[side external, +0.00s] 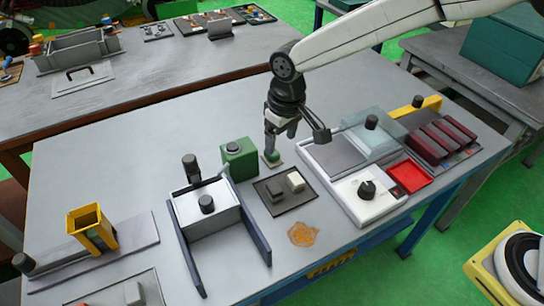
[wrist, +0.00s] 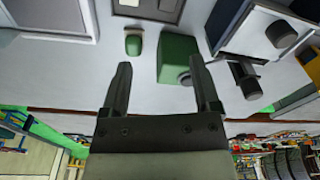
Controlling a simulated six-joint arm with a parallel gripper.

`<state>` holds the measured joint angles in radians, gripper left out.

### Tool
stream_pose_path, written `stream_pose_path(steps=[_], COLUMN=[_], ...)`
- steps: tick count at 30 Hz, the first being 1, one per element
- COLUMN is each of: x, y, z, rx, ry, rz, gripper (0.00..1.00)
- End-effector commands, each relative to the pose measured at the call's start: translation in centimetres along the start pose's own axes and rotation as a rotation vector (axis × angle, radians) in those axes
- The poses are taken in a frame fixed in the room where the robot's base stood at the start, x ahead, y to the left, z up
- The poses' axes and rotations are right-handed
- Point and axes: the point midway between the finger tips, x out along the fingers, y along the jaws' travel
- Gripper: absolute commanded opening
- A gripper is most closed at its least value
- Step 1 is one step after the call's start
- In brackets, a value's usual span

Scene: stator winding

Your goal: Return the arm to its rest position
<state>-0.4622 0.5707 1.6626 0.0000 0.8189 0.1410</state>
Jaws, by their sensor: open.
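My gripper (side external: 278,140) hangs over the middle of the grey table (side external: 150,130), pointing down in the side view. In the wrist view my gripper (wrist: 160,66) has its two fingers spread wide with nothing held between them. A green block (side external: 238,160) with a dark round knob stands to the left of my gripper; in the wrist view this block (wrist: 178,58) lies beyond the fingertips. A small green piece (side external: 272,158) with a pale part is just below my gripper; it also shows in the wrist view (wrist: 134,42), clear of the fingers.
A dark tray (side external: 268,208) with two small blocks lies in front. A white fixture with dark side rails (side external: 182,236) stands to the left. White stations (side external: 358,212), a red tray (side external: 410,177) and dark red blocks (side external: 440,138) crowd the right.

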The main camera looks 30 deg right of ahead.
Motion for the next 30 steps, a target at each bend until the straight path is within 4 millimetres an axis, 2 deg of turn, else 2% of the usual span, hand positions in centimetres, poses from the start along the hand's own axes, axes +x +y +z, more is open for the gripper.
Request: stream_pose_path(steps=[1, 6, 15, 24, 30], x=[-0.3, -0.9, -1.4, -1.2, -1.0], y=[1.5, 5.8, 11.7, 15.1, 15.8], z=[0.9, 4.1, 11.2, 19.1, 22.1], rx=[0.022, 0.080, 0.183, 0.276, 0.310], ry=[0.008, 0.036, 0.083, 0.125, 0.141], rz=[0.002, 0.008, 0.026, 0.050, 0.062], gripper=[0.79, 0.79, 0.79, 0.79, 0.79])
